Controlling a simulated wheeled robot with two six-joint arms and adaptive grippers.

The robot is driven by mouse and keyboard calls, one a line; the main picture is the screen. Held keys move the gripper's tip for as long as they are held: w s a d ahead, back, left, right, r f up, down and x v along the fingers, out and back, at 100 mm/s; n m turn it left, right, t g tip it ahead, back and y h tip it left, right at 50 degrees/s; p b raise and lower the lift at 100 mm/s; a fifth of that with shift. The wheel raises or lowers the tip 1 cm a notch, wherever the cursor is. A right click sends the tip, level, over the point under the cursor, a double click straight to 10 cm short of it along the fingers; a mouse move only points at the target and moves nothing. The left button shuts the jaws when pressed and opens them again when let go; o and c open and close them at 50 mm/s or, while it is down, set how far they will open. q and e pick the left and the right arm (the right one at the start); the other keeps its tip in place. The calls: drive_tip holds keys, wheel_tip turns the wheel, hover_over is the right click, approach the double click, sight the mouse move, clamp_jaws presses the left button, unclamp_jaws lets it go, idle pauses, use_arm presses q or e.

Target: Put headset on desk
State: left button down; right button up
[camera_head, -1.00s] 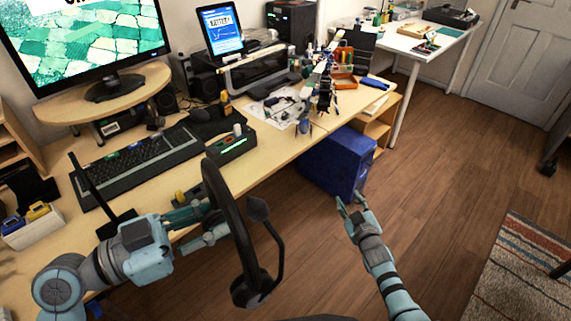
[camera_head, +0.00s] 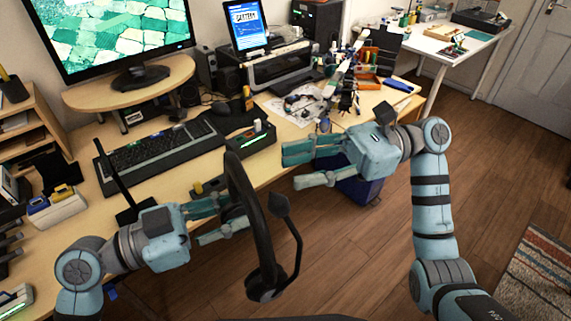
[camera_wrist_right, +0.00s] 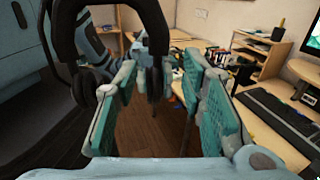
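The black headset (camera_head: 240,190) hangs in the air in front of the desk's (camera_head: 80,235) front edge, its band upright and an ear cup at the bottom. My left gripper (camera_head: 236,213) is closed around the headset's band; the band partly hides the fingertips. My right gripper (camera_head: 291,166) is open and empty to the right of the headset, its fingers pointing left toward it. The right wrist view shows the headset (camera_wrist_right: 110,22) beyond and between the open teal fingers (camera_wrist_right: 160,85), apart from them.
A keyboard (camera_head: 150,158), a black rod on a base (camera_head: 115,172) and a dark box with a green light (camera_head: 250,139) stand on the desk near the headset. A monitor (camera_head: 115,35) stands behind. A blue box (camera_head: 362,188) is below the right gripper.

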sight(228, 199)
drive_tip(key=x, duration=1.2)
drive_tip(key=shift+w, duration=0.1)
drive_tip(key=shift+c, duration=0.3)
clamp_jaws()
use_arm(q)
drive_tip(key=c, duration=1.3)
unclamp_jaws()
